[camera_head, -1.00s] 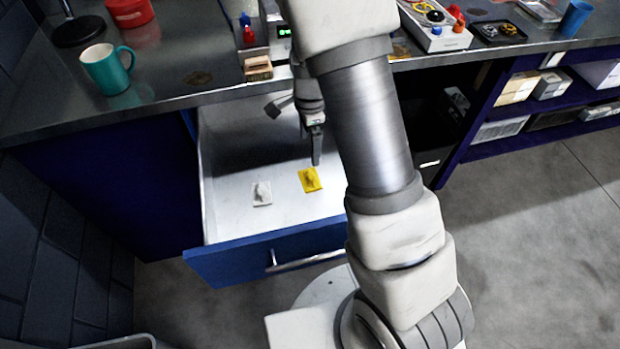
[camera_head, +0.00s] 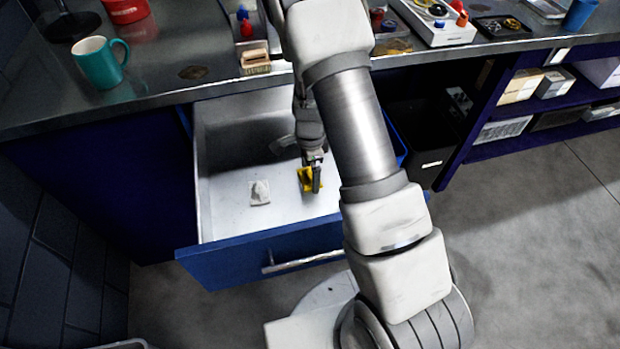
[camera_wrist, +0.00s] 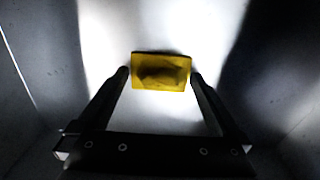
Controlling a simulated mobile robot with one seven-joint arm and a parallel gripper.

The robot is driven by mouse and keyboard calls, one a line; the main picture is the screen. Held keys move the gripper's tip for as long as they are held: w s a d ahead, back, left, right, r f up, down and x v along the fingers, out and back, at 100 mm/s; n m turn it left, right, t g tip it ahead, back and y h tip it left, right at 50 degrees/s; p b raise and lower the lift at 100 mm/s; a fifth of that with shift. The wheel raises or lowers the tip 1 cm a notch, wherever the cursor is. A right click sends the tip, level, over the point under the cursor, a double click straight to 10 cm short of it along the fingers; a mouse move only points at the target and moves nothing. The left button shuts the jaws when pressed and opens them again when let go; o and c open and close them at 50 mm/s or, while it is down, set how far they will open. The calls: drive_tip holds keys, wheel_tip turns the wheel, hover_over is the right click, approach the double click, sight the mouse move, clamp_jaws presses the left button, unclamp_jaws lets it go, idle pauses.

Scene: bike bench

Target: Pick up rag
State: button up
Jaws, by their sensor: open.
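A yellow rag (camera_head: 304,178) lies on the white floor of the open drawer (camera_head: 228,208), partly hidden behind my gripper in the head view. In the wrist view the yellow rag (camera_wrist: 161,72) is a flat rectangle with a raised, darker middle. My gripper (camera_head: 314,182) reaches down into the drawer at the rag. In the wrist view my gripper (camera_wrist: 160,78) is open, with one fingertip beside each short side of the rag. A whitish-grey cloth-like piece (camera_head: 260,192) lies in the drawer to the left of the rag.
The blue drawer front (camera_head: 258,258) and its side walls enclose the space around my gripper. The metal worktop (camera_head: 160,90) above holds a teal mug (camera_head: 101,62), a wooden brush-like item (camera_head: 255,63) and a white box with knobs (camera_head: 436,22).

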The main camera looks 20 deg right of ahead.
drive_tip(key=shift+c, duration=0.2)
drive_tip(key=c, duration=0.9)
drive_tip(key=shift+r, duration=0.1)
